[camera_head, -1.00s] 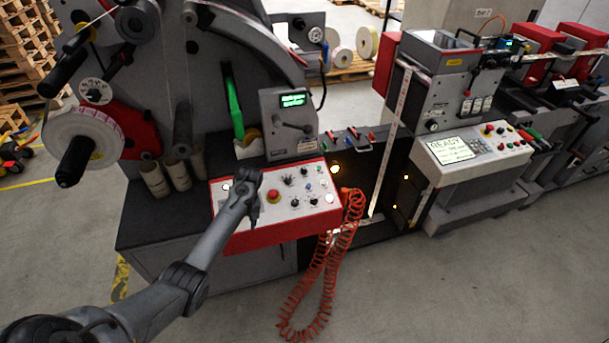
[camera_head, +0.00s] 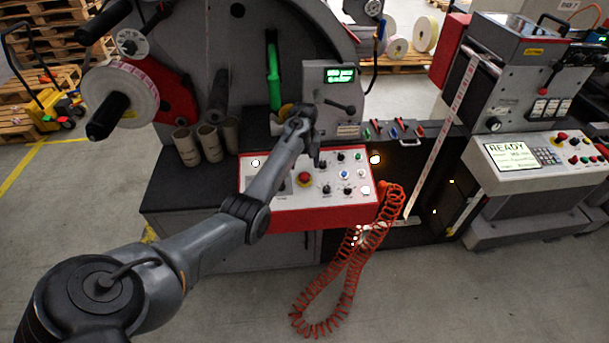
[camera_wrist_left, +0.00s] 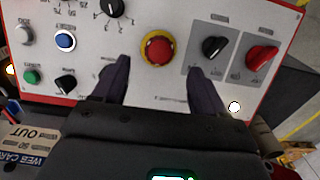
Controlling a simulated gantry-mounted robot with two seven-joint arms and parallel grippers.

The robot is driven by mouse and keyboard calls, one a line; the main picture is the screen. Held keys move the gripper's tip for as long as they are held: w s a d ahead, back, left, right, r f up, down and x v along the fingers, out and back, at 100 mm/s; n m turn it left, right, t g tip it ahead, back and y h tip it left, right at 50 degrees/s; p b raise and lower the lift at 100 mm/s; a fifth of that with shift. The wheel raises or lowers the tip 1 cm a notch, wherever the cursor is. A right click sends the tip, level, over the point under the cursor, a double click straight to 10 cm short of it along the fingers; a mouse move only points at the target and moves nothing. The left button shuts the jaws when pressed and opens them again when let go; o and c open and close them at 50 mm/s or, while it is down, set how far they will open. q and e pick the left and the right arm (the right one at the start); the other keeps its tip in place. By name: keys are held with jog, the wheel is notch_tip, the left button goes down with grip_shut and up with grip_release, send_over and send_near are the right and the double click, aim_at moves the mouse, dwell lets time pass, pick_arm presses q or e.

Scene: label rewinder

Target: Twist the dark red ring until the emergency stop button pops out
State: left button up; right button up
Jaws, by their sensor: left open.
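The emergency stop button is a red mushroom head (camera_wrist_left: 157,50) on a yellow base, mounted on the white face of the control panel. It also shows in the head view (camera_head: 305,179), just below my left gripper. My left gripper (camera_head: 316,163) is above the panel. In the left wrist view its two dark fingers (camera_wrist_left: 160,78) are spread apart, one to each side of the button's lower edge, with nothing between them. I cannot tell how far the fingertips are from the panel. My right gripper is not in view.
The panel (camera_head: 270,214) has a red border and several knobs and buttons close around the stop button. A red selector (camera_wrist_left: 262,56) and a black selector (camera_wrist_left: 213,47) sit beside it. A coiled orange cable (camera_head: 345,280) hangs at the panel's right. Cardboard cores (camera_head: 187,147) stand left.

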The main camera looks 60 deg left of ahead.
aim_at(305, 174)
pick_arm(q)
jog(key=shift+f+b, duration=0.4)
jog(key=shift+f, duration=2.65)
jog(key=c, duration=1.1)
jog(key=shift+r+m+p, duration=0.2)
jog(key=shift+m+p, duration=0.4)
jog(key=shift+p, duration=0.1)
jog(key=shift+w+m+g+y+p, duration=0.1)
jog(key=shift+m+g+y+p, duration=0.25)
jog(key=shift+m+p, duration=0.55)
jog(key=m, duration=0.3)
jog(key=shift+f+m+g+y, duration=0.15)
jog(key=shift+m+g+y, duration=0.1)
jog(key=shift+m+g, duration=0.15)
jog(key=shift+w+m+p, duration=0.1)
jog(key=shift+m+p, duration=0.25)
jog(key=shift+m, duration=0.15)
jog(key=shift+d, duration=0.1)
